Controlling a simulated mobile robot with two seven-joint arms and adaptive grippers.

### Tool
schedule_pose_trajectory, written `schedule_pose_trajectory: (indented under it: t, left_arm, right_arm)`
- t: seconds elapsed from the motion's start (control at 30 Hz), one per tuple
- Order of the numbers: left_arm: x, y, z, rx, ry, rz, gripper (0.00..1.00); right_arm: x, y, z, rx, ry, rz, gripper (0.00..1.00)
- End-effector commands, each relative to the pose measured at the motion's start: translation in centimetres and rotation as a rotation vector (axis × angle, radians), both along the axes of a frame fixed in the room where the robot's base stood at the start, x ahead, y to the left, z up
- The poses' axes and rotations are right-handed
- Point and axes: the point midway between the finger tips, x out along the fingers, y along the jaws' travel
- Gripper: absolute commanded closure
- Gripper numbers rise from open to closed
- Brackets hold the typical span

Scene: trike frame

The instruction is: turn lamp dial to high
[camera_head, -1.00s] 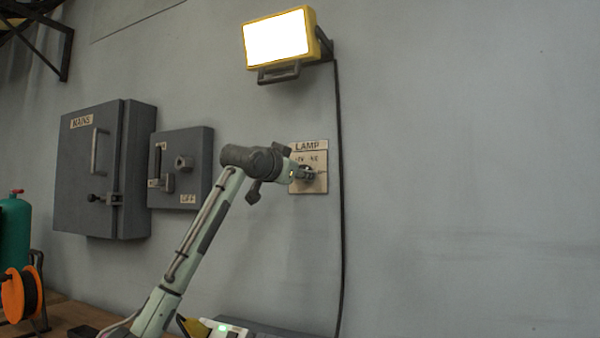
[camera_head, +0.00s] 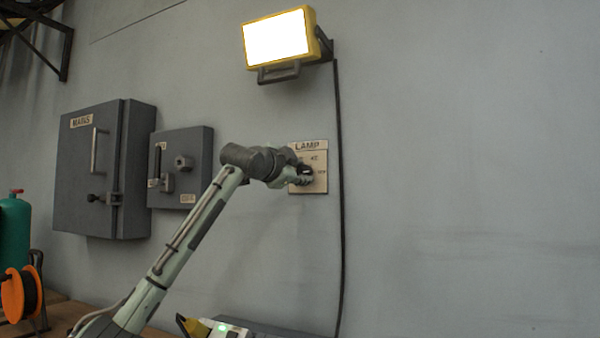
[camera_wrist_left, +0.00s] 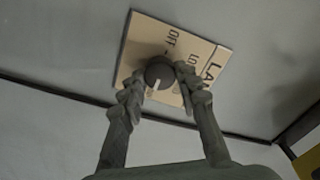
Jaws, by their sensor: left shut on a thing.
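The lamp plate (camera_head: 321,187), a beige square marked LAMP, is on the wall below the lit yellow-framed lamp (camera_head: 278,40). My left gripper (camera_head: 305,174) reaches it from the left and hides part of its face. In the left wrist view the plate (camera_wrist_left: 139,38) appears turned on its side. There the round dark dial (camera_wrist_left: 158,69) sits between the two fingertips of my left gripper (camera_wrist_left: 160,79), which is shut on it. The dial's white mark points down in that view, away from the OFF label. The label nearest the mark is not readable. My right gripper is not in view.
A grey MAINS box (camera_head: 88,170) and a smaller grey switch box (camera_head: 181,190) are on the wall to the left. A black cable (camera_head: 340,230) runs down just right of the plate. The wall farther right is bare.

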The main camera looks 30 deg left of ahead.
Motion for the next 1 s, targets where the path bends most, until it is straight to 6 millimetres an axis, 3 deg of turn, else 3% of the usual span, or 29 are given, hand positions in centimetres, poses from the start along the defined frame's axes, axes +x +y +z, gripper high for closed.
schedule_pose_trajectory:
  t: [0.37, 0.4, 0.57, 0.87, 1.0]
  left_arm:
    - [0.0, 0.0, 0.0, 0.008, 0.001, -0.001, 0.97]
    - [0.0, 0.0, 0.0, 0.008, 0.001, -0.001, 0.67]
    - [0.0, 0.0, 0.0, 0.007, 0.0, 0.0, 0.47]
    - [-0.1, 0.0, 0.0, 0.006, 0.0, 0.0, 0.47]
    - [-1.3, 0.0, 0.0, 0.006, 0.0, 0.001, 0.47]
  right_arm:
    - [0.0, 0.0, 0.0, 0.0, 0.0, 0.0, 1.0]
    - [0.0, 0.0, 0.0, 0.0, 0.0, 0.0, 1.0]
    - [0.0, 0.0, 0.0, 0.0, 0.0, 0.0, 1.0]
    - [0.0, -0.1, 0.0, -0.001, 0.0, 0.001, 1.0]
    - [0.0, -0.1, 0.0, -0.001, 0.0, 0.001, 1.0]
